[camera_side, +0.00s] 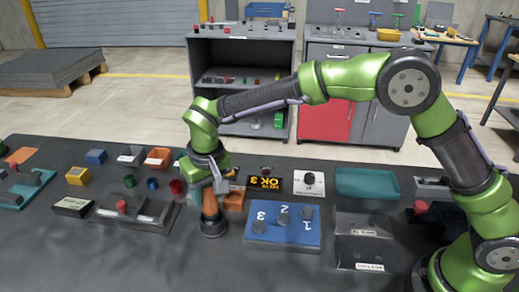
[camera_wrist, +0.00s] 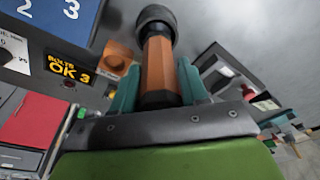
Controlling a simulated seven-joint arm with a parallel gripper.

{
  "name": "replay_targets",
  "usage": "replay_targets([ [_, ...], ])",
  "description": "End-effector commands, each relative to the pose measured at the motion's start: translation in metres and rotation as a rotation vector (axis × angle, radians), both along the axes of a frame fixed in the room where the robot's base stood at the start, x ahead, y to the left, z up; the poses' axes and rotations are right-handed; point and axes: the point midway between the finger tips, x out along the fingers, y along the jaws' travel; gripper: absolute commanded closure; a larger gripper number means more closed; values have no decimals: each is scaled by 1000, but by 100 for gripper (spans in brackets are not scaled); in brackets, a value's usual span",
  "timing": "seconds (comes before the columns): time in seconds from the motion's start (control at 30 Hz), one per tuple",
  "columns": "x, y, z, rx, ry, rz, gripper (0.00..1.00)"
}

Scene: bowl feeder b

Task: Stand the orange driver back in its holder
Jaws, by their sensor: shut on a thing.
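The orange driver (camera_side: 210,204) is upright, gripped by my gripper (camera_side: 208,187) above the dark table. Its orange body also shows in the wrist view (camera_wrist: 159,64), between the teal fingers of my gripper (camera_wrist: 157,92), which are shut on it. A dark round holder (camera_side: 213,229) stands on the table directly below the driver; the driver's lower end meets it or is inside it. In the wrist view a dark round piece (camera_wrist: 155,22) surrounds the driver's far end. How deep the driver sits is hidden.
A blue board (camera_side: 282,229) with numbered knobs stands close right of the holder. An orange box (camera_side: 234,200) and an OK 3 display (camera_side: 266,184) are behind. The table in front is clear.

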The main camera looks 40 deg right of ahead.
Motion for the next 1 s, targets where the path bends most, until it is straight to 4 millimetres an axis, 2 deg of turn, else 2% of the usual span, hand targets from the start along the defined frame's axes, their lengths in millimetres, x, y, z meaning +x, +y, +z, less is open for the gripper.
replay_targets([
  [0.03, 0, 0, -1, 0, 1, 0, 53],
  [0.2, 0, 0, -1, -1, 1, 0, 31],
  [0.43, 0, 0, -1, -1, 1, 0, 31],
  [0.57, 0, 0, 7, 0, -1, 0, 31],
  [0.67, -3, 0, 21, 1, -3, 0, 31],
  [1.0, -14, -1, 92, 1, -3, 0, 31],
])
